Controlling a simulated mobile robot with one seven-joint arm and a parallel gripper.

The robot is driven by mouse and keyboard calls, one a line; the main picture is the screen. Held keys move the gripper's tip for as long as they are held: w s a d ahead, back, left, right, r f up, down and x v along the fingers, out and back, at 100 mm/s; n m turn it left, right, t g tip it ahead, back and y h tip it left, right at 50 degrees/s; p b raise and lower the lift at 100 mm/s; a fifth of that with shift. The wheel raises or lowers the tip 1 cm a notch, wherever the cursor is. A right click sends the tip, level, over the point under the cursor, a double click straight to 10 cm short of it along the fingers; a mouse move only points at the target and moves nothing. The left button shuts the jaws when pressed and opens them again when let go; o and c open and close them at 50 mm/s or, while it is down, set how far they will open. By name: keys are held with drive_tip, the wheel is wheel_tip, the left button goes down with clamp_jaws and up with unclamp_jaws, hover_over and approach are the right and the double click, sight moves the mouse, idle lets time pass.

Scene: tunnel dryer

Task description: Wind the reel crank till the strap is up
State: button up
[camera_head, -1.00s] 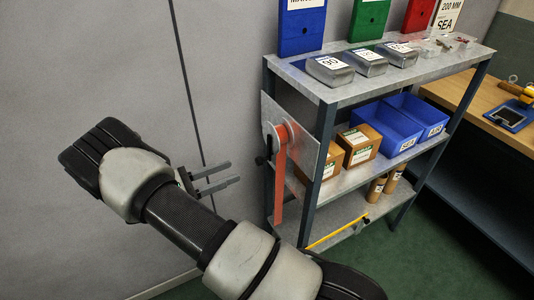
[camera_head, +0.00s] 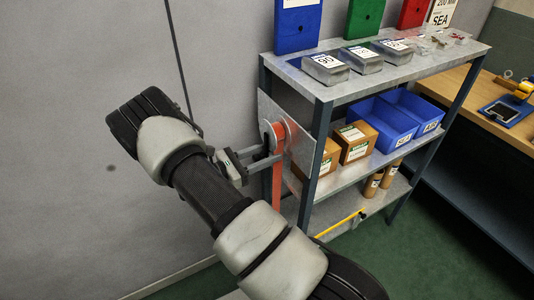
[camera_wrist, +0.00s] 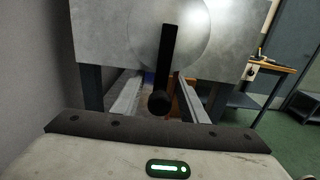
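The reel (camera_head: 279,130) is mounted on a grey metal plate (camera_head: 301,150) at the left end of the shelf rack. Its orange strap (camera_head: 277,188) hangs down well below the reel. In the wrist view, the round reel disc (camera_wrist: 190,35) carries a black crank arm (camera_wrist: 169,50) pointing down, with a round black knob (camera_wrist: 159,102) at its lower end. My gripper (camera_head: 270,154) is at the reel and open; in the wrist view its fingers (camera_wrist: 159,88) stand on either side of the knob, with gaps visible. In the head view the knob is hidden by my gripper.
The rack's top shelf (camera_head: 375,80) bears several grey labelled blocks. Below are cardboard boxes (camera_head: 357,142) and blue bins (camera_head: 392,125). A yellow rod (camera_head: 340,225) lies on the lowest shelf. A wooden bench (camera_head: 490,110) stands right. The grey wall is close on the left.

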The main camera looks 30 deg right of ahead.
clamp_jaws()
drive_tip(key=shift+w, duration=0.15)
drive_tip(key=w+r+m+b, duration=0.2)
drive_tip(key=m+b, duration=0.2)
drive_tip(key=m, duration=0.2)
drive_tip(key=w+r+m+b, duration=0.2)
drive_tip(key=m+b, duration=0.3)
drive_tip(key=m, duration=0.1)
drive_tip(key=w+r+m+b, duration=0.3)
drive_tip(key=m+b, duration=0.1)
drive_tip(key=m, duration=0.2)
drive_tip(key=shift+a, duration=0.2)
wheel_tip(320, 180, up, 2)
drive_tip(key=m+b, duration=0.2)
drive_tip(key=m, duration=0.1)
drive_tip(key=shift+s, duration=0.15)
drive_tip(key=shift+s+r+m+b, duration=0.2)
drive_tip(key=shift+r+m+b, duration=0.3)
drive_tip(key=shift+m, duration=0.25)
drive_tip(key=shift+s+r+m+b, duration=0.15)
drive_tip(key=shift+r+m+b, duration=0.25)
drive_tip(key=shift+m+b, duration=0.3)
